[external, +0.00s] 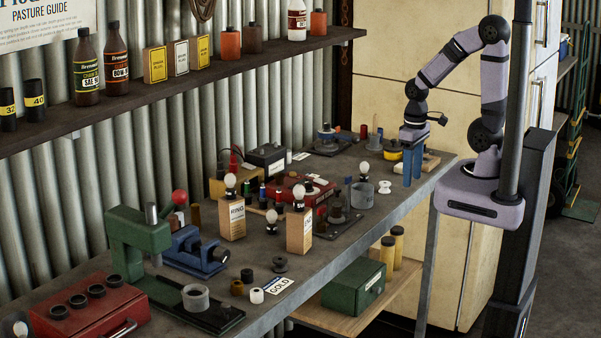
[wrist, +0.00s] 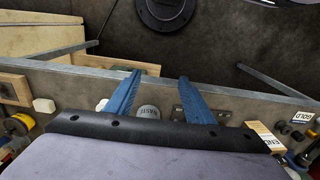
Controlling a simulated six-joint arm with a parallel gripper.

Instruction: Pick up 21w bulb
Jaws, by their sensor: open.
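No wattage is readable, so I cannot tell which is the 21w bulb. My gripper (external: 412,181) is open and empty, its blue fingers pointing down over the bench's right end, right of all these bulbs. The wrist view shows the fingers (wrist: 158,76) apart; no bulb is clearly visible there.
The green press (external: 140,240), blue vise (external: 195,252) and red case (external: 90,307) crowd the left. A shelf (external: 180,82) runs above the bench.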

